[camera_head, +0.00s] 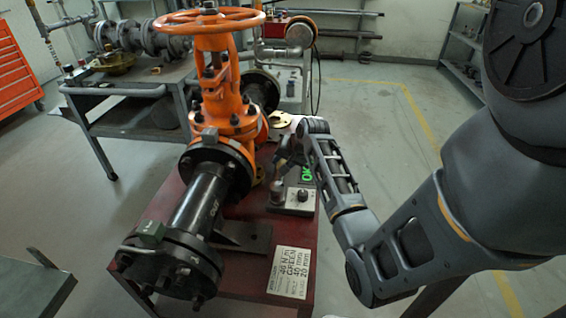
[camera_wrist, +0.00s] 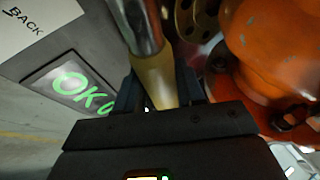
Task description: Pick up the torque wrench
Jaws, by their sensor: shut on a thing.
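In the wrist view the torque wrench shows as a silver shaft (camera_wrist: 139,25) running into a tan-yellow grip (camera_wrist: 157,78). My gripper (camera_wrist: 160,88) is shut on this grip, with one dark finger on each side. The silver end runs out of the top of the picture. In the head view my gripper (camera_head: 288,150) is just right of the orange gate valve (camera_head: 218,105), above the red bench (camera_head: 290,240). The wrench is hard to make out there, mostly hidden by my arm and gripper.
A screen with green "OK" (camera_wrist: 80,85) is close to my gripper's left. The valve's orange body (camera_wrist: 272,50) is close on the right. A grey box with a black knob (camera_head: 292,200) and a printed card (camera_head: 292,270) are on the bench. Floor at right is clear.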

